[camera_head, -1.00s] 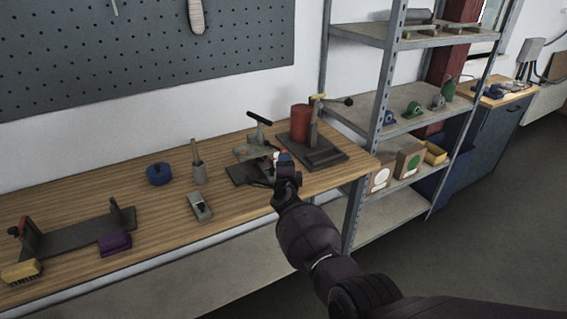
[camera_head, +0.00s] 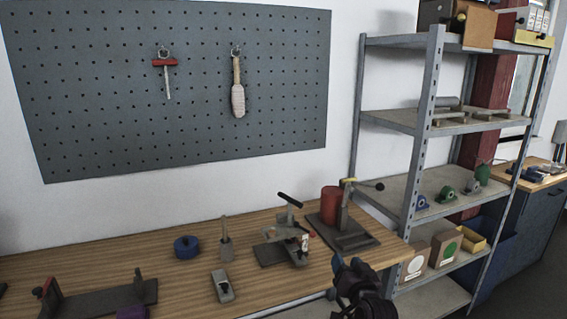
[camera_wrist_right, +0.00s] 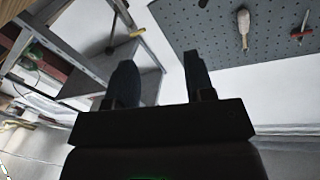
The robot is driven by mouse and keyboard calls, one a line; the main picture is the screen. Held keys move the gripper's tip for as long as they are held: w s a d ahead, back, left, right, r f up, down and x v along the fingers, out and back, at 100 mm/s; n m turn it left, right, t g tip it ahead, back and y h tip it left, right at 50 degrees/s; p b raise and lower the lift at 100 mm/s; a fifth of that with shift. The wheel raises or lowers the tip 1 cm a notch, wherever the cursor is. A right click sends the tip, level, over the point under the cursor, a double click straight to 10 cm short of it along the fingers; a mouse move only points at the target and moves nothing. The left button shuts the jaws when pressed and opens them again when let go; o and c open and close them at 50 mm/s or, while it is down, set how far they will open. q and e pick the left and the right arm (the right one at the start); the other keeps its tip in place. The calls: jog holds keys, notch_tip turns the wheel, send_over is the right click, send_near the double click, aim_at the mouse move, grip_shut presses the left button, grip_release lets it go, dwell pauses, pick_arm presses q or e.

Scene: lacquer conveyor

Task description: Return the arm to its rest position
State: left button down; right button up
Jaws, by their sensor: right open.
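My right gripper (camera_head: 349,268) shows at the bottom of the head view, in front of the bench's front edge near its right end. In the right wrist view its two dark fingers (camera_wrist_right: 158,65) stand apart with nothing between them. Most of my right arm is below the head view. My left gripper is in neither view.
The wooden bench (camera_head: 330,278) holds a press with a red cylinder (camera_head: 331,206), a dark clamp fixture (camera_head: 283,250), a blue round container (camera_head: 186,247) and a small hand plane (camera_head: 222,286). A metal shelf rack (camera_head: 425,130) stands right. A pegboard (camera_head: 110,95) hangs behind.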

jog(key=s+d+f+n+g+h, duration=0.1)
jog(key=s+f, duration=0.5)
jog(key=s, duration=0.6)
jog(key=s+d+f+n+g+h, duration=0.1)
jog(key=s+d+f+g, duration=0.2)
jog(key=s, duration=0.9)
jog(key=s+d+f+g+h, duration=0.1)
jog(key=s+d+f+g, duration=0.1)
jog(key=s+d+f, duration=0.5)
jog(key=s+f, duration=0.3)
jog(key=s, duration=0.2)
jog(key=shift+d+n, duration=0.25)
jog(key=shift+n, duration=0.15)
